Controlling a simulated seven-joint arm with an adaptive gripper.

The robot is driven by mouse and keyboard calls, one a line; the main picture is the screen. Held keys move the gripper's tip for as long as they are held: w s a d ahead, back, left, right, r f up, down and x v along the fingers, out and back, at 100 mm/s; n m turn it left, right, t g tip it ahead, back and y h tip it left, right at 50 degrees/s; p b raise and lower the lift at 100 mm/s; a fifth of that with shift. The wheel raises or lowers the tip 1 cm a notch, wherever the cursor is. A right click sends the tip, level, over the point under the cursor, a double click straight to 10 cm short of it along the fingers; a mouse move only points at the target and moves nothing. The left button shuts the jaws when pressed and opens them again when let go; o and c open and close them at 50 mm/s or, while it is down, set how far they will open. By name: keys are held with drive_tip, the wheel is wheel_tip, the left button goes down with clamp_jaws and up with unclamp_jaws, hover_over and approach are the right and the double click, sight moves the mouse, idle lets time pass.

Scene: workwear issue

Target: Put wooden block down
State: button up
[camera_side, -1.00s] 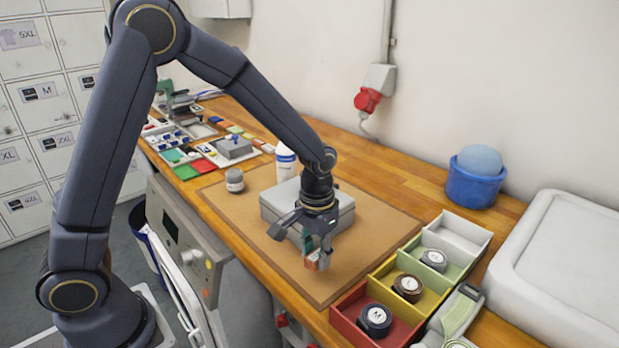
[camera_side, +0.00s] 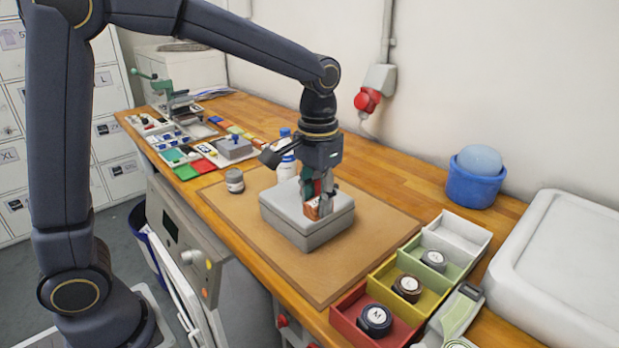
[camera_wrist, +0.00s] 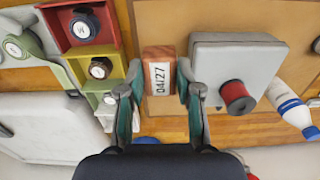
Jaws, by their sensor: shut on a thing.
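The wooden block (camera_side: 313,208) is reddish brown. In the wrist view the block (camera_wrist: 158,85) shows a white label reading 04/27. My gripper (camera_side: 320,200) is shut on it, with one finger on each side, as the wrist view (camera_wrist: 155,90) also shows. In the side view the block overlaps the top of a grey box (camera_side: 306,238). In the wrist view it appears beside that box (camera_wrist: 215,60), over the brown mat (camera_side: 385,240). I cannot tell its exact height. The block's underside is hidden.
A red spool (camera_wrist: 236,97) appears on the box in the wrist view. A white bottle (camera_side: 286,167) and a small jar (camera_side: 234,180) stand behind and left of the box. Coloured bins (camera_side: 385,335) line the right. The mat's front right is clear.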

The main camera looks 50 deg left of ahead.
drive_tip(key=s+a+n, duration=0.4)
drive_tip(key=a+n, duration=0.1)
drive_tip(key=a, duration=0.8)
drive_tip(key=s+a+n, duration=0.3)
drive_tip(key=a+n, duration=0.1)
drive_tip(key=a, duration=0.8)
hover_over(257, 206)
wheel_tip(257, 206, down, 14)
drive_tip(key=shift+d+r, duration=0.1)
drive_tip(key=shift+d, duration=0.05)
drive_tip(key=shift+w+f, duration=0.2)
drive_tip(key=shift+f, duration=1.6)
drive_tip(key=shift+f, duration=0.1)
drive_tip(key=o, duration=0.9)
